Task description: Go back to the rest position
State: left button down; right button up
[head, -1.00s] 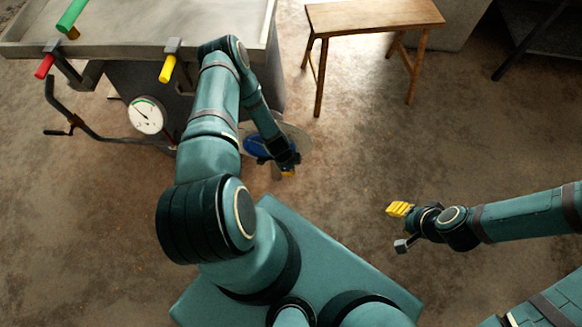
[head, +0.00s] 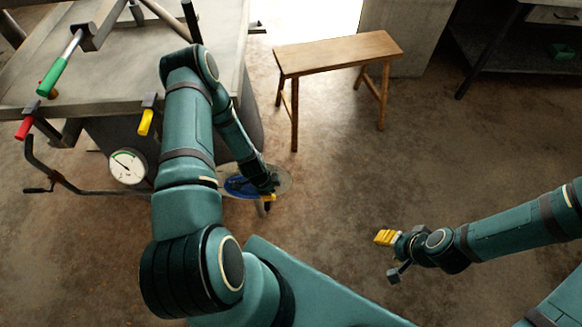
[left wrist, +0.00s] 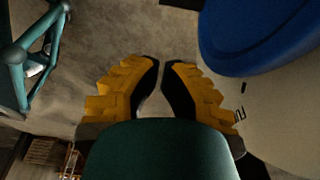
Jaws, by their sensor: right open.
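My left gripper (head: 268,202) hangs at the end of my left arm, low beside the steel table, near a blue round thing (head: 238,187). In the left wrist view its two yellow fingers (left wrist: 162,72) lean towards each other with a narrow gap at the tips. Bare floor shows between them, with nothing held. My right gripper (head: 390,256) is open and empty over bare floor at the right, one yellow finger showing clearly.
The metal table (head: 215,90) with red, green and yellow handles fills the upper left, a dial gauge (head: 128,167) below it. A wooden bench (head: 340,54) stands at the top middle. The blue thing (left wrist: 262,32) overlaps a pale round surface (left wrist: 285,115). Floor between bench and right arm is clear.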

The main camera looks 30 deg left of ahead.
pick_arm(q)
jog(key=shift+d+r, duration=0.1)
jog(key=s+d+r+n, duration=0.2)
jog(key=d+r+n, duration=0.4)
jog(key=d+r, duration=0.3)
jog(key=s+d+r+n+h, duration=0.1)
jog(key=s+d+r+n, duration=0.1)
jog(key=d+r+n, duration=0.5)
jog(key=d+r, duration=0.2)
jog(key=d, duration=0.2)
jog(key=shift+s+d+h, duration=0.2)
jog(key=shift+s+h, duration=0.05)
jog(key=shift+h, duration=0.05)
jog(key=shift+a, duration=0.1)
